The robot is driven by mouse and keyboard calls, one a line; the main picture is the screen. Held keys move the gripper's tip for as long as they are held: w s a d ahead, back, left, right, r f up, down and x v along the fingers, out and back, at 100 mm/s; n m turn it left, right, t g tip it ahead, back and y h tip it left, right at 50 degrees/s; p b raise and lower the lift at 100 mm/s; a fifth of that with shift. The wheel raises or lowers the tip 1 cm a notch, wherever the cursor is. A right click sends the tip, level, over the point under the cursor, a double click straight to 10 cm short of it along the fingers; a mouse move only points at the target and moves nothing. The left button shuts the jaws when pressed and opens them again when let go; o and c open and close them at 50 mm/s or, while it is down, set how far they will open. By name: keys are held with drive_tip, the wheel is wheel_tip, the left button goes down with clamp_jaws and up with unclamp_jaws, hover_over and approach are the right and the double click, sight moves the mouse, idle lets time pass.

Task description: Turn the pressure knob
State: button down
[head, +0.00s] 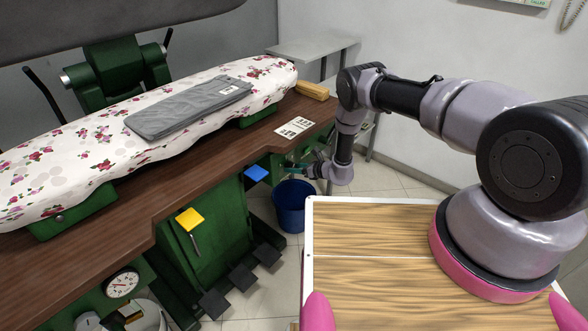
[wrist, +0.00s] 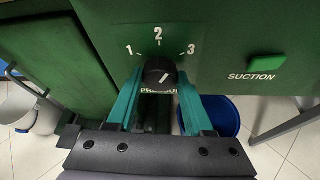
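The pressure knob (wrist: 158,72) is a round black knob with a white pointer line on a green panel, below the printed marks 1, 2 and 3. Its line slants up to the right, roughly toward the 3 side. My gripper (wrist: 160,88) has teal fingers, one on each side of the knob, open with narrow gaps seeming to show beside it. Contact cannot be told for sure. The pressure label below the knob is partly hidden. In the head view my gripper (head: 292,168) is at the green panel under the table edge, and the knob is hidden there.
A white SUCTION label and green button (wrist: 267,62) are right of the knob. A blue bin (head: 292,205) stands on the floor below. The brown press table (head: 205,165) carries a floral board (head: 95,145) with folded grey trousers (head: 185,108). Pedals (head: 242,278) are below.

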drive_tip(key=shift+w+d+f+m+g+y, duration=0.1)
drive_tip(key=shift+m+g+y, duration=0.4)
drive_tip(key=shift+m, duration=0.5)
drive_tip(key=shift+m+g+y, duration=0.3)
drive_tip(key=shift+m+y, duration=0.3)
drive_tip(key=shift+m, duration=0.4)
drive_tip(key=shift+c, duration=1.4)
unclamp_jaws()
drive_tip(key=shift+d, duration=0.1)
